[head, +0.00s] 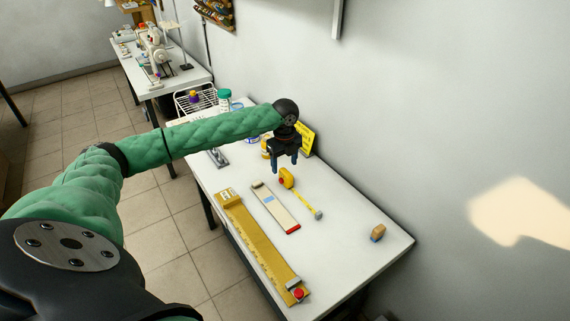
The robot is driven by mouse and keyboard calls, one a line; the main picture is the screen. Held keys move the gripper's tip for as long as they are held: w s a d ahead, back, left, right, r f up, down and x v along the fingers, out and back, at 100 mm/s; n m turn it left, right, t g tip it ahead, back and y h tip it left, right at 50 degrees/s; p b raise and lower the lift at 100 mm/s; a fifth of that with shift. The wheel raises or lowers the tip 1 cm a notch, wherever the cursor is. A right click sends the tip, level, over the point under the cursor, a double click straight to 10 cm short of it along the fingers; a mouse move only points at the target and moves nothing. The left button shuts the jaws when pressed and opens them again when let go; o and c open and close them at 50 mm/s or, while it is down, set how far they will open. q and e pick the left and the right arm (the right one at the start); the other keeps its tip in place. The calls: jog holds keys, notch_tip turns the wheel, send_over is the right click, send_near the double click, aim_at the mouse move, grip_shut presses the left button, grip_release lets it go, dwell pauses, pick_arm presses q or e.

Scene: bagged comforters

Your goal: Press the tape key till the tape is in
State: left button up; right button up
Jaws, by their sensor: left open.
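A yellow tape measure (287,176) lies on the white table, with a small red spot on its left side that may be its key. Its yellow tape (304,199) is out, running toward the lower right to a grey end piece (318,214). My left gripper (284,165) points down above the tape measure's case, open, with nothing seen between its dark fingers. Whether a fingertip touches the case cannot be told from this view. My right gripper is not in view.
A long yellow ruled board (255,240) with a red knob and a pale board (272,205) with a red end lie left of the tape. Containers and a yellow sign (307,138) stand behind. The table's right part is mostly clear.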

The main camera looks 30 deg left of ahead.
aim_at(284, 172)
pick_arm(q)
jog(key=shift+f+p, duration=1.2)
jog(key=shift+f, duration=2.5)
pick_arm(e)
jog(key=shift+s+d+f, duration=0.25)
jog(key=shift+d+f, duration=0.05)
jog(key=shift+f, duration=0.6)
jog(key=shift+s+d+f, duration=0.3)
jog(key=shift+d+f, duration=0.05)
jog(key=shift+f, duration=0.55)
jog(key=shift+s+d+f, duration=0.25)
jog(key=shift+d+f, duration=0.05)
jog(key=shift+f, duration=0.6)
pick_arm(q)
jog(key=c, duration=1.2)
jog(key=shift+o, duration=0.2)
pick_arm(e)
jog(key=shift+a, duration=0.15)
pick_arm(q)
jog(key=o, duration=1.6)
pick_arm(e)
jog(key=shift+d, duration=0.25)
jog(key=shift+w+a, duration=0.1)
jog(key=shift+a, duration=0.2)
